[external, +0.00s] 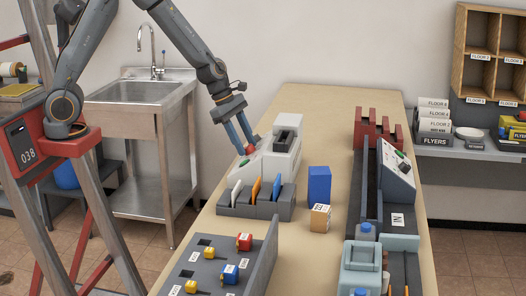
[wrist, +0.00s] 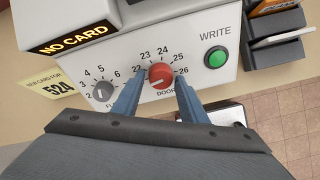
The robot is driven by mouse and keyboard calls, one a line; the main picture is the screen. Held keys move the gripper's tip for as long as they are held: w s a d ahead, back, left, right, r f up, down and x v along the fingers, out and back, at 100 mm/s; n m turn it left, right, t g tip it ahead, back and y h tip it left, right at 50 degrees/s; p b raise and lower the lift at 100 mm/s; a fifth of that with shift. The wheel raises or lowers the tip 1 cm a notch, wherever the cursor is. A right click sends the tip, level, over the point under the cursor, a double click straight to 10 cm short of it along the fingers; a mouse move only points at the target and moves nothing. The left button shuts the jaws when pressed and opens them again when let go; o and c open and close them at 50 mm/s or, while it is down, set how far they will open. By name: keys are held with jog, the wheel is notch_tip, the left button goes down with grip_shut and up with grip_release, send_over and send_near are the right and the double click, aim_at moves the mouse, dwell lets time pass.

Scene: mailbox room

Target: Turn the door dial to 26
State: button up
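The door dial is a red knob (wrist: 160,76) on the sloped face of the white card machine (wrist: 200,35). Numbers 22 to 26 are printed around it. A pale mark shows on the knob's lower left; its exact reading is unclear. My gripper (wrist: 161,80) has its two blue fingers on either side of the knob, with small gaps seeming to show between fingers and knob. In the external view my gripper (external: 245,145) reaches down to the machine (external: 284,140) at the red dial (external: 250,149).
A grey floor dial (wrist: 102,92) stands left of the door dial, and a green WRITE button (wrist: 215,57) right. The display (wrist: 72,38) reads NO CARD. A yellow note (wrist: 58,87) reads 524. A card rack (external: 256,207) stands in front of the machine, a blue box (external: 319,184) to the right.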

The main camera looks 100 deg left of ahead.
jog(key=c, duration=0.7)
